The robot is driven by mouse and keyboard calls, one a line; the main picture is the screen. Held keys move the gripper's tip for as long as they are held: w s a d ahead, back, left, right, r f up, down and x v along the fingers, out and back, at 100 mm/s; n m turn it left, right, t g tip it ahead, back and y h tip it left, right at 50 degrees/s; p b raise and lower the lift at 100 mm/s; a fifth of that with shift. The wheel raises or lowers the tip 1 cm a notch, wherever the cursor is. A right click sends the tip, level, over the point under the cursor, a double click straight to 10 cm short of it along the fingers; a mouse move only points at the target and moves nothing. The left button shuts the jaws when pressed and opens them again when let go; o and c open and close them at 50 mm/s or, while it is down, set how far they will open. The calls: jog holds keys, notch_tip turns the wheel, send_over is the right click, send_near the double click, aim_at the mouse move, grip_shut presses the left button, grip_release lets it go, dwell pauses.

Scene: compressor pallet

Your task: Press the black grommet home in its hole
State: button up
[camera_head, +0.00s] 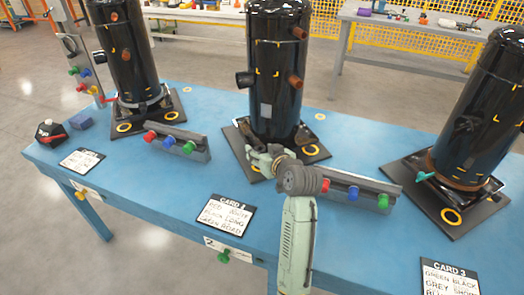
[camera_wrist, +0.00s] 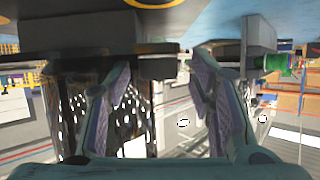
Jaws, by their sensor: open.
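The middle black compressor (camera_head: 275,75) stands upright on a dark plate (camera_head: 234,136) with yellow rings. My gripper (camera_head: 266,158) is at the front of this plate, low down by the compressor's foot. In the wrist view, which looks upside down, my gripper (camera_wrist: 164,75) has its two fingers apart. A small dark block (camera_wrist: 157,67) shows between the fingertips. I cannot tell whether it is the black grommet, or whether the fingers touch it. The grommet's hole cannot be made out.
A grey rail (camera_head: 367,184) with coloured plugs stands just right of my gripper; its green plug (camera_wrist: 278,62) shows in the wrist view. Another rail (camera_head: 185,140) is at left. Compressors (camera_head: 122,50) (camera_head: 480,110) stand either side. A card (camera_head: 226,215) lies on the blue table (camera_head: 150,185).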

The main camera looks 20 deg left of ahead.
jog(key=shift+r, duration=0.1)
jog(key=v, duration=1.2)
